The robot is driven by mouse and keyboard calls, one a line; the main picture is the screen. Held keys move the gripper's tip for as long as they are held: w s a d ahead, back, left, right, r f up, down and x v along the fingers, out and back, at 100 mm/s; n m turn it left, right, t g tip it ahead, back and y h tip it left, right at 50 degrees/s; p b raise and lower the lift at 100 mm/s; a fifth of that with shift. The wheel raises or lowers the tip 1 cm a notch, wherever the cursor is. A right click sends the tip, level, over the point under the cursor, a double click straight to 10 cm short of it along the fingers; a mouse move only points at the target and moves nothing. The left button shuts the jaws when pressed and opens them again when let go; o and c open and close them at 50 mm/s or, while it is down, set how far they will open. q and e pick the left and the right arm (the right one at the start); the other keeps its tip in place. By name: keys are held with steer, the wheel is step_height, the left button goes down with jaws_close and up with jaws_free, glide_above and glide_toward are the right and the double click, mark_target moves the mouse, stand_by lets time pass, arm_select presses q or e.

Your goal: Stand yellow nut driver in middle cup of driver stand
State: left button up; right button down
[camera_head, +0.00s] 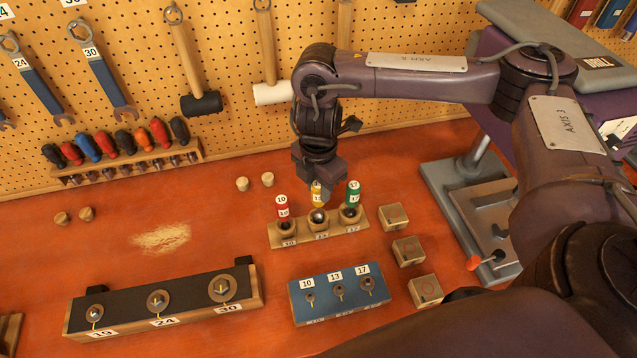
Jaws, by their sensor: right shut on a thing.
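The driver stand (273,241) is a wooden block with cups labelled 10, 13 and 17. The red nut driver (283,205) stands upright in the left cup and the green nut driver (353,195) in the right cup. My right gripper (319,180) is above the stand, pointing down and shut on the yellow nut driver (317,195), which is labelled 13. The yellow driver is about upright over the middle cup (319,224), its top partly hidden by the gripper. I cannot tell whether its lower end is inside the cup. My left gripper is out of view.
A blue block (340,310) marked 10, 13, 17 lies in front. Wooden cubes (408,251) stand right of the stand. A black-topped rack (165,300) is front left. A grey machine (480,205) is at right. Sawdust (163,238) lies on open bench left.

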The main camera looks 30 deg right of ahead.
steer(key=shift+f, duration=0.25)
steer(key=shift+f+b, duration=0.75)
steer(key=shift+f, duration=0.3)
steer(key=c, duration=1)
jaws_free()
